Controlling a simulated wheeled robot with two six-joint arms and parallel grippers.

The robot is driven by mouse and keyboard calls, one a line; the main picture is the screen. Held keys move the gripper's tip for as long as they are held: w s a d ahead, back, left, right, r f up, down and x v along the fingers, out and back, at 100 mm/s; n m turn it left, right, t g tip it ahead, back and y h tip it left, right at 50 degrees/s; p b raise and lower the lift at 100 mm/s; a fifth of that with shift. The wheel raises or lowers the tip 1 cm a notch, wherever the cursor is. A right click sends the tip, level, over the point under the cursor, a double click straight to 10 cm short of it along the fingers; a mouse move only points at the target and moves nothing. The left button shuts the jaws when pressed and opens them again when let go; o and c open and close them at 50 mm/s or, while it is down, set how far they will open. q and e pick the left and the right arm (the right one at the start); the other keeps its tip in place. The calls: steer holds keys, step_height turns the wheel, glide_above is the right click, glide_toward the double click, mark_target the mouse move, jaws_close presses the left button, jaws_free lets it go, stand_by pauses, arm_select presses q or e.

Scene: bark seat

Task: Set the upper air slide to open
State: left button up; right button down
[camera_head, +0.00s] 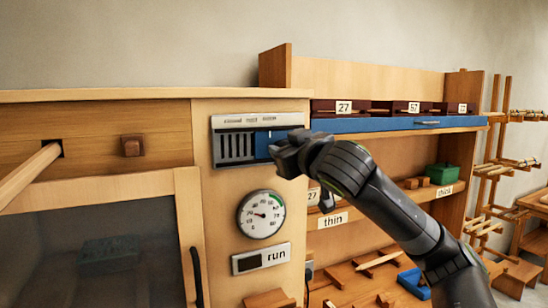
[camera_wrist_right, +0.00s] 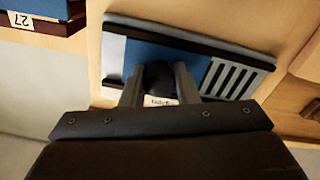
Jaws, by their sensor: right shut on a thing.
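The upper air slide (camera_head: 262,144) is a grey-framed unit on the wooden cabinet front. Its dark slots (camera_head: 237,147) show uncovered at the left, and its blue plate stands to the right of them. In the right wrist view, the blue plate (camera_wrist_right: 190,63) and the slots (camera_wrist_right: 232,78) show again, turned about. My right gripper (camera_head: 284,155) is at the slide's right part; its fingers (camera_wrist_right: 158,85) are shut on the slide's black knob (camera_wrist_right: 157,75). The gripper hides the slide's right end in the head view. My left gripper is not in view.
Below the slide are a round dial (camera_head: 261,214) and a "run" plate (camera_head: 262,258). A wooden peg (camera_head: 30,178) juts out at the left, above a glazed door (camera_head: 90,250). Shelves with a blue board (camera_head: 400,124) stand to the right, behind my right arm.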

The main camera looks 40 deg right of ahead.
steer(key=shift+d+f, duration=0.1)
steer(key=shift+d, duration=0.15)
steer(key=shift+a, duration=0.1)
steer(key=c, duration=1.5)
jaws_free()
steer(key=o, duration=0.4)
steer(key=shift+d, duration=0.3)
steer(key=shift+a, duration=0.1)
steer(key=b+v, duration=1)
steer(key=v, duration=0.7)
steer(key=shift+s+b, duration=0.3)
steer(key=shift+b, duration=0.05)
